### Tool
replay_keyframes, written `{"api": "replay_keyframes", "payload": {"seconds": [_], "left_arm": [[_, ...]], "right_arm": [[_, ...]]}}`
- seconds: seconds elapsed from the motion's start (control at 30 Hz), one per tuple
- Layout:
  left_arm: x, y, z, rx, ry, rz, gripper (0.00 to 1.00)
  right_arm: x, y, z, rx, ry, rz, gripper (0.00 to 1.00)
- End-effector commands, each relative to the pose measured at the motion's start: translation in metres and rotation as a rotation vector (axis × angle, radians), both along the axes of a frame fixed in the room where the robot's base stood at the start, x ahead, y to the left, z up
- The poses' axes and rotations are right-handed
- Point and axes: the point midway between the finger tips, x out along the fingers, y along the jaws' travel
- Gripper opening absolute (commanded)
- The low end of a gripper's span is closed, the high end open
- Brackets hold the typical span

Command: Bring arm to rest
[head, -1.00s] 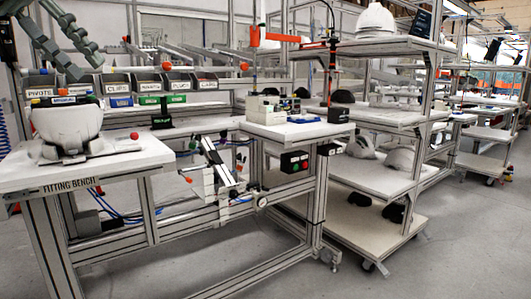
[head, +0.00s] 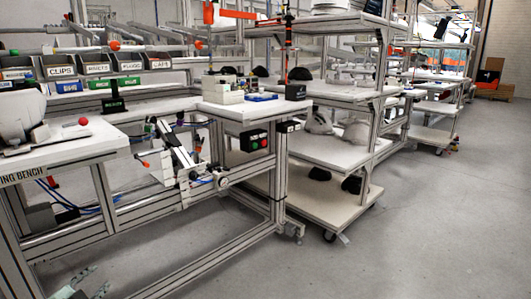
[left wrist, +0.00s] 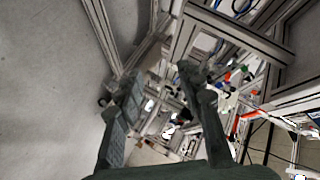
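My left gripper (head: 84,284) shows at the bottom left edge of the head view, low in front of the fitting bench, with only its fingers in the picture. In the left wrist view my left gripper (left wrist: 162,82) has its two fingers spread apart with nothing between them, so it is open and empty. The bench frame lies beyond the fingers there. My right gripper is in neither view. A white helmet shell (head: 22,112) sits on a holder on the fitting bench (head: 75,150) at the left.
A side table (head: 250,110) with small boxes joins the bench. A wheeled shelf cart (head: 330,150) holds helmet shells and dark pieces. Labelled bins (head: 95,68) stand behind the bench. The grey floor (head: 430,230) at the right is clear.

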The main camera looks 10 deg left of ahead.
Motion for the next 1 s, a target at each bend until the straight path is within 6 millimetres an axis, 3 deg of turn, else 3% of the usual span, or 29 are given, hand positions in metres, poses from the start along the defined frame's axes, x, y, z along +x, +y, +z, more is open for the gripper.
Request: {"api": "replay_keyframes", "payload": {"seconds": [0.03, 0.2, 0.3, 0.43, 0.6, 0.7, 0.8, 1.0], "left_arm": [[-0.019, -0.013, -0.037, -0.063, 0.059, 0.057, 0.38], [-0.086, -0.061, -0.138, -0.233, 0.271, 0.227, 0.38], [-0.13, -0.101, -0.187, -0.328, 0.404, 0.311, 0.38], [-0.188, -0.158, -0.235, -0.439, 0.576, 0.399, 0.38], [-0.244, -0.22, -0.267, -0.54, 0.751, 0.47, 0.38], [-0.263, -0.241, -0.275, -0.569, 0.808, 0.49, 0.38], [-0.271, -0.25, -0.278, -0.583, 0.835, 0.498, 0.38], [-0.272, -0.251, -0.278, -0.584, 0.839, 0.498, 0.38]], "right_arm": [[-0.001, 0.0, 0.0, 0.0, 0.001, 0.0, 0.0], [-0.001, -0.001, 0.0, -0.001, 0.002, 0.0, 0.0], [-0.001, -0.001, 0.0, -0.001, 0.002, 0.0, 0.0], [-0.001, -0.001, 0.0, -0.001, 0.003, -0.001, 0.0], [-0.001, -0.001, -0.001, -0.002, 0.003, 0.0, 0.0], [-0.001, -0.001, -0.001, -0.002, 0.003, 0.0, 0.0], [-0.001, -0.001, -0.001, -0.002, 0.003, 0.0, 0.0], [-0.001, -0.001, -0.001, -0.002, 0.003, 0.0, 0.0]]}}
